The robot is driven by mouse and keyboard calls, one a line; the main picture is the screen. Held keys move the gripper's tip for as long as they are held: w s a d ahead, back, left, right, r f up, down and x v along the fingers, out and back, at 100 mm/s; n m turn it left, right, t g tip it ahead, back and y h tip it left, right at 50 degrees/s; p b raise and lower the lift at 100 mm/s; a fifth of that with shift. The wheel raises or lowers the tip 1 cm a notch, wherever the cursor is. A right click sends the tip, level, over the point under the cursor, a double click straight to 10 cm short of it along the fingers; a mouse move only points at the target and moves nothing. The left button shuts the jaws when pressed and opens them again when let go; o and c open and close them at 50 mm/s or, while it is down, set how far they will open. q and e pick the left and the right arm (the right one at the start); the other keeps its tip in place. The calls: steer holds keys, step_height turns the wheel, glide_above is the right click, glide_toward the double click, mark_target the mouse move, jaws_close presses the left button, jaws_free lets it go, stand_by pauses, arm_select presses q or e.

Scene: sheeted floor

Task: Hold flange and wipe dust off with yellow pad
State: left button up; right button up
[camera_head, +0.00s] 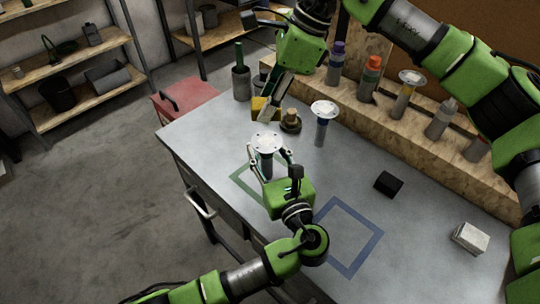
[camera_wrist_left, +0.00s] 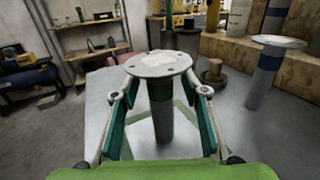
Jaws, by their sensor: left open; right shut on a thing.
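A flange (camera_head: 267,141) with a round white-dusted top and a post stands upright inside the green square outline on the table. In the left wrist view its pale, dusty disc (camera_wrist_left: 159,64) sits on a grey post with a green band. My left gripper (camera_head: 270,160) is open, with its fingers on either side of the post and below the disc; they look apart from it. My right gripper (camera_head: 270,102) reaches down from the top and is shut on the yellow pad (camera_head: 259,104) at the table's back left. The pad is partly hidden by the fingers.
A second flange (camera_head: 324,109) with a blue band stands to the right, and another (camera_head: 411,78) on the wooden ledge among bottles. A brown knob-like piece (camera_head: 291,121), a grey cup (camera_head: 241,84), a black block (camera_head: 388,183) and a white block (camera_head: 470,238) are on the table.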

arm_select(q)
jaws_close()
stand_by(0.6)
arm_select(e)
steer(key=m, duration=0.1)
steer(key=m+t, duration=0.1)
steer(key=m, duration=0.1)
steer(key=shift+w+a+f+m, duration=0.2)
steer(key=shift+a+m, duration=0.1)
steer(key=shift+m, duration=0.1)
steer(key=m, duration=0.1)
steer(key=m+t, duration=0.1)
steer(key=m, duration=0.1)
steer(key=w+m+t+h, duration=0.1)
steer(key=shift+a+r+m, duration=0.2)
steer(key=shift+a+m, duration=0.2)
steer(key=shift+f, duration=0.1)
